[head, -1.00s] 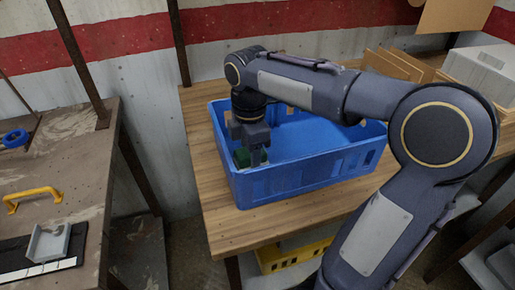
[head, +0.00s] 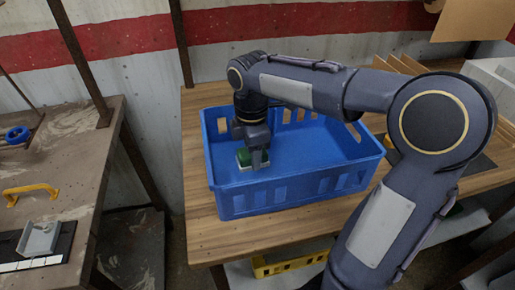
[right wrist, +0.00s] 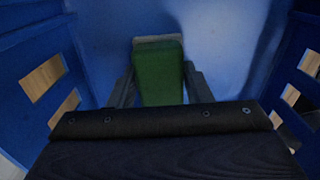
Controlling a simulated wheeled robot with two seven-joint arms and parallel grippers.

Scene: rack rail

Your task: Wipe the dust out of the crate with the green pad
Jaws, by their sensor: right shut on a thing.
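The blue crate (head: 287,190) stands on the wooden table, with slotted walls and an open top. My right gripper (head: 254,160) reaches down inside its left part. It is shut on the green pad (head: 243,157), which has a pale underside. In the right wrist view the green pad (right wrist: 158,75) sits between the two fingers, at or close above the crate floor (right wrist: 225,40); I cannot tell whether it touches. Pale patches show on the floor there, and I cannot tell dust from glare. My arm hides part of the crate's back wall. My left gripper is not in view.
The wooden table (head: 203,235) has bare room left of the crate. Cardboard sheets and a pale box (head: 492,75) stand at the back right. A second bench at left holds a blue ring (head: 17,134), a yellow handle (head: 30,192) and a grey bracket (head: 38,240).

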